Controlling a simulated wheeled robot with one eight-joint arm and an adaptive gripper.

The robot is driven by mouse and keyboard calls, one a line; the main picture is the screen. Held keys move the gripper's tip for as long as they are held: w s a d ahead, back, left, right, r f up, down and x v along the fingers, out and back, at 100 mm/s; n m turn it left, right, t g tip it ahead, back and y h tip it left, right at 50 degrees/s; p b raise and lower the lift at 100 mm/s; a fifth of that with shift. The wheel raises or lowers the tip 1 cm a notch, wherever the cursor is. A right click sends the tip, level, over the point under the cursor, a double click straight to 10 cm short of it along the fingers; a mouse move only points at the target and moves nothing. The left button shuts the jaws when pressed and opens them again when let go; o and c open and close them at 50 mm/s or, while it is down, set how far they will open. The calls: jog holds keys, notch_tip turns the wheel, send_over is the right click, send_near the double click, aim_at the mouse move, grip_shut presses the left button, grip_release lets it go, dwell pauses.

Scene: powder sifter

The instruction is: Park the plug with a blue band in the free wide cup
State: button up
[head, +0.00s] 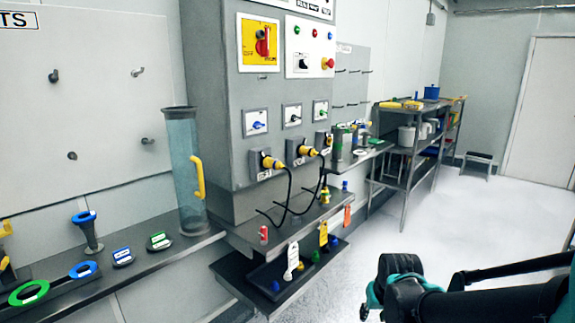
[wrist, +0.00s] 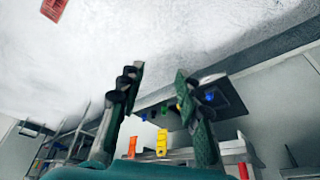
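Two yellow plugs with black cables sit in sockets on the grey cabinet in the head view, a left one (head: 272,162) and a right one (head: 308,150). I cannot make out a blue band on either. A small blue-topped piece (head: 344,186) stands at the far end of the cabinet ledge (head: 290,218). I cannot tell which place is the free wide cup. My gripper (head: 385,288) is at the lower right, well apart from the cabinet. In the wrist view my gripper (wrist: 157,76) is open, with nothing between its fingers.
A lower dark tray (head: 240,281) holds small coloured pieces. White (head: 293,258), yellow (head: 323,234) and orange (head: 347,217) tags hang at the ledge. A tall clear cylinder (head: 184,170) stands left. A metal rack (head: 405,185) stands behind. The pale floor is clear at right.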

jog(key=shift+o, duration=1)
jog(key=o, duration=0.3)
jog(key=w+a+r+y, duration=0.1)
jog(key=w+a, duration=0.1)
jog(key=w+a+r+y, duration=0.1)
jog(key=w+a+r, duration=0.1)
jog(key=w+a, duration=0.1)
jog(key=w+a+r+t+y, duration=0.1)
jog(key=w+a, duration=0.1)
jog(key=a, duration=0.1)
jog(key=shift+w+r+m+y, duration=0.2)
jog(key=shift+w+m+y, duration=0.1)
jog(key=shift+o, duration=0.2)
jog(key=m+t+y, duration=0.5)
jog(key=m+y, duration=0.2)
jog(key=y, duration=0.3)
send_near(279, 166)
jog(key=w+a+f, duration=0.2)
jog(key=a, duration=0.1)
jog(key=shift+w+d+r+t+y, duration=0.1)
jog(key=shift+w+r+t+y, duration=0.2)
jog(key=shift+w+r+t, duration=0.15)
jog(key=shift+x, duration=4.45)
jog(key=shift+c, duration=0.6)
